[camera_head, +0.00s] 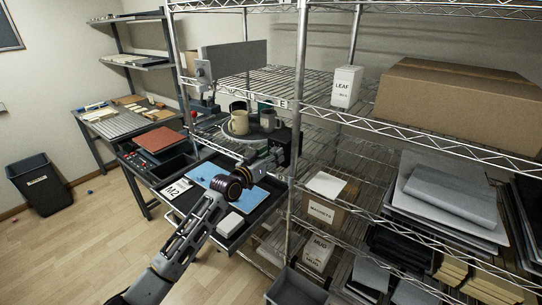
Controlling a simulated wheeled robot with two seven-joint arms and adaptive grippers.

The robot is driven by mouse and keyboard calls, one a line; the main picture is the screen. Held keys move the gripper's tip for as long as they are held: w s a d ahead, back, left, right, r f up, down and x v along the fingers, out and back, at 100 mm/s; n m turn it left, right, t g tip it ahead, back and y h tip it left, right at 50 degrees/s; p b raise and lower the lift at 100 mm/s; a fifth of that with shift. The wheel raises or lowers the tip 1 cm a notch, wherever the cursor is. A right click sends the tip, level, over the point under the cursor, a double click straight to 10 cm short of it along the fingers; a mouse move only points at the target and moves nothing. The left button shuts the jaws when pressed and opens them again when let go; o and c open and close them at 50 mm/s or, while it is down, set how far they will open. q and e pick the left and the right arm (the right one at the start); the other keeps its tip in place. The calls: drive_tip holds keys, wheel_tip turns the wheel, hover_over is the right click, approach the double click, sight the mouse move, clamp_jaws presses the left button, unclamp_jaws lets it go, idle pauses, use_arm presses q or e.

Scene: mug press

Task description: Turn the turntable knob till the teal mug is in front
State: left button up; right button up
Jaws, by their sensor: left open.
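The turntable (229,135) is a round grey plate on the bench behind the shelf post, with several mugs on it. A cream mug (239,123) stands at its front left. A greyish mug (267,120) stands at the right. Darker mugs are partly hidden behind these, and I cannot tell which one is teal. My left gripper (279,153) is open just in front of and below the right side of the turntable. I cannot make out the knob; the gripper and dark parts there may hide it. My right gripper is not in view.
A wire shelf post (294,205) stands close right of the gripper. Boxes and trays fill the right shelves. The floor at left is open, with a black bin (38,183).

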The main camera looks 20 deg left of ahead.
use_arm(q)
drive_tip(key=c, duration=1)
drive_tip(key=shift+c, duration=0.2)
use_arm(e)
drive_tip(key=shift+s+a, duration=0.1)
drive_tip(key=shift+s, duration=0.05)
